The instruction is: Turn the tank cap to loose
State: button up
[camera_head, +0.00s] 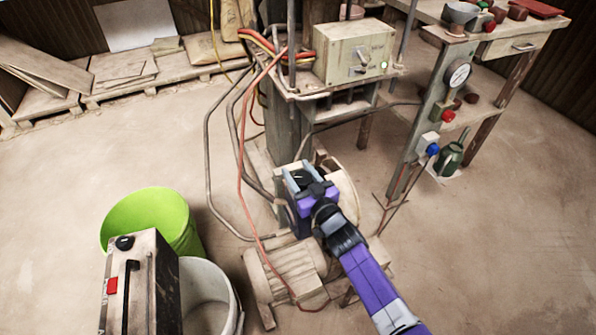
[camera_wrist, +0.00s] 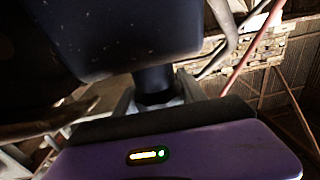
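The tank cap (camera_head: 299,177) is a small black round cap on the pump unit beside the press column, in the middle of the head view. My gripper (camera_head: 298,176) reaches it from the front, with one grey finger on each side of it. In the wrist view, a dark round piece (camera_wrist: 155,82), which looks like the cap, sits between the fingers of my gripper (camera_wrist: 157,98), and they appear closed on it. The tank under the cap is mostly hidden by my purple gripper body. Any marking on the cap cannot be read.
A beige motor (camera_head: 290,268) lies just below my gripper. Cables and pipes (camera_head: 240,150) run close on its left. A green bucket (camera_head: 150,215) and a white bucket (camera_head: 207,290) stand at the lower left. A control box (camera_head: 353,52) sits above.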

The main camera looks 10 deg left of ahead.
jog(key=o, duration=0.4)
jog(key=shift+s+a, duration=0.15)
jog(key=shift+s, duration=0.05)
jog(key=shift+c, duration=0.2)
jog(key=shift+o, duration=0.4)
jog(key=shift+w, duration=0.1)
jog(key=p+v, duration=0.4)
jog(key=v, duration=0.3)
jog(key=shift+d+p, duration=0.2)
jog(key=shift+p, duration=0.1)
jog(key=shift+s+d+f, duration=0.1)
jog(key=shift+s+d, duration=0.05)
jog(key=shift+s, duration=0.2)
